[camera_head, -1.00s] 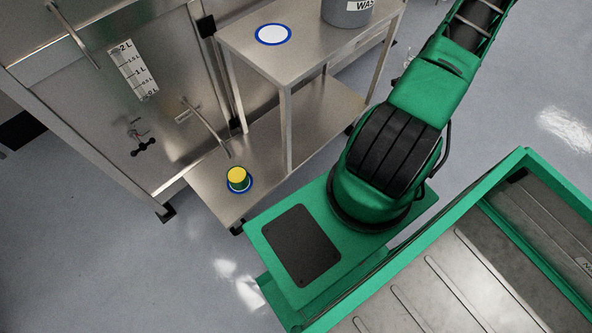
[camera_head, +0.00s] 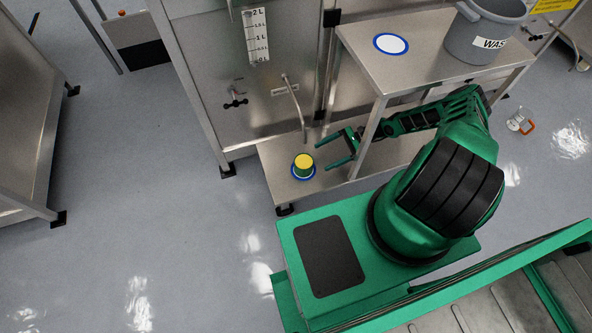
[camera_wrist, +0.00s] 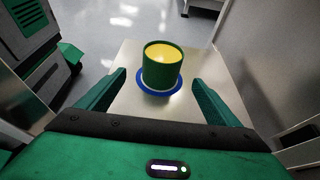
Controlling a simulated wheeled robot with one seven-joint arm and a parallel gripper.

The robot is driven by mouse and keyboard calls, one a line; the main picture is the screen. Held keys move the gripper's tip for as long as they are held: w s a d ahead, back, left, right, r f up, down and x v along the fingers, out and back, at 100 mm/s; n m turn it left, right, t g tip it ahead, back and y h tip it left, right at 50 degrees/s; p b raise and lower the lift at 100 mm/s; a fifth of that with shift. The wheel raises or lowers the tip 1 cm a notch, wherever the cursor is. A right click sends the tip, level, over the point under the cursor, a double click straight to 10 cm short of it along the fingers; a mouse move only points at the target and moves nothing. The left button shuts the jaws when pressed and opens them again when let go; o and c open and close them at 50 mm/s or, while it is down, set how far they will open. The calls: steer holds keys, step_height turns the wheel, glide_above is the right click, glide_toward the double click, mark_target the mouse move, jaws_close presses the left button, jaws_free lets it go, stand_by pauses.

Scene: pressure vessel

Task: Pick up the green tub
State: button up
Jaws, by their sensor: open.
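The green tub (camera_head: 303,167) has a yellow top or contents and stands upright on a blue-rimmed round marker (camera_head: 294,174) on the low metal shelf. It also shows in the wrist view (camera_wrist: 161,66), ahead of and between my fingers, with the blue ring under it. My gripper (camera_head: 336,152) is open and empty, just to the right of the tub in the head view, its fingers pointing toward it. In the wrist view my gripper (camera_wrist: 160,84) shows one finger on each side, apart from the tub.
A table leg (camera_head: 369,138) stands close to my gripper. The upper tabletop (camera_head: 365,55) holds a grey bucket (camera_head: 478,40) and a blue-ringed white disc (camera_head: 391,44). A steel vessel cabinet with a pipe (camera_head: 297,105) stands behind the tub. Floor at left is clear.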

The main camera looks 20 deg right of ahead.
mark_target(303, 168)
steer(key=x, duration=0.5)
steer(key=shift+a, duration=0.25)
steer(key=shift+f+x, duration=0.15)
steer(key=shift+x, duration=1.35)
steer(key=shift+f+x, duration=0.15)
steer(key=shift+x, duration=1.3)
steer(key=shift+w+d, duration=0.1)
steer(key=shift+w, duration=0.1)
steer(key=shift+c, duration=0.6)
steer(key=c, duration=1.5)
steer(key=shift+r, duration=0.1)
steer(key=shift+c, duration=0.9)
